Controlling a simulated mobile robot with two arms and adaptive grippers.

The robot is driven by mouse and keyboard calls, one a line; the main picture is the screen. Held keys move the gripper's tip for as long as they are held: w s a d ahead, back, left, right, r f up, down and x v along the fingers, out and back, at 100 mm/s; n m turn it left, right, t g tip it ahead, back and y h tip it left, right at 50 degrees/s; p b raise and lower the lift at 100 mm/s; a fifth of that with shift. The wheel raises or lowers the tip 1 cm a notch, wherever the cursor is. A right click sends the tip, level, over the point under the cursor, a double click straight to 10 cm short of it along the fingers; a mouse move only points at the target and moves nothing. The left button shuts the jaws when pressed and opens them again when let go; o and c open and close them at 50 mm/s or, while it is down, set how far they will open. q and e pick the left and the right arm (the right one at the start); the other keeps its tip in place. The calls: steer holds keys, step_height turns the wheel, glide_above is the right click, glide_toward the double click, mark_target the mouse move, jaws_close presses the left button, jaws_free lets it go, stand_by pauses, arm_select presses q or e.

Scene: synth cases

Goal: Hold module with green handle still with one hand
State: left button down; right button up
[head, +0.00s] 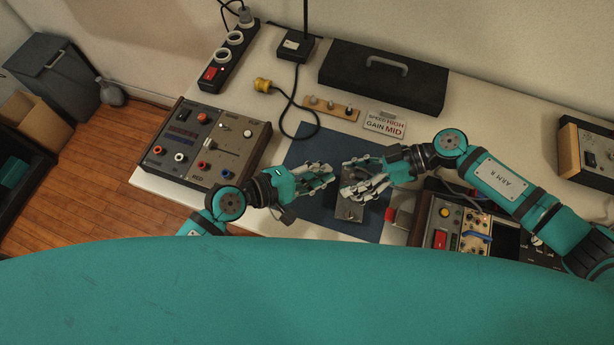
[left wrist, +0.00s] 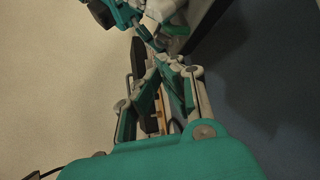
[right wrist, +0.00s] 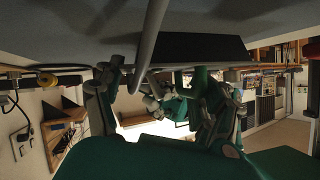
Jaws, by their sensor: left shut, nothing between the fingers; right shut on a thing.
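A small grey metal module (head: 349,210) sits on the dark blue mat (head: 305,150) in the head view, partly covered by my right gripper. No green handle can be made out on it; the fingers hide its upper part. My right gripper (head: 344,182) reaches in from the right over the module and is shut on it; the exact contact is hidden. My left gripper (head: 332,176) is shut and empty, just left of the right fingertips. Its fingers also show closed together in the left wrist view (left wrist: 166,62).
A control box with knobs (head: 208,142) stands left of the mat. Another panel with a red switch (head: 440,238) stands right, beside a small red and white piece (head: 391,215).

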arm_select(q)
steer(key=a, duration=0.1)
steer(key=s+a, duration=0.1)
steer(key=s+a+f, duration=0.1)
steer(key=a, duration=0.1)
steer(key=shift+s, duration=0.25)
arm_select(e)
steer(key=o, duration=1.4)
steer(key=v, duration=1.2)
steer(key=shift+r, duration=0.1)
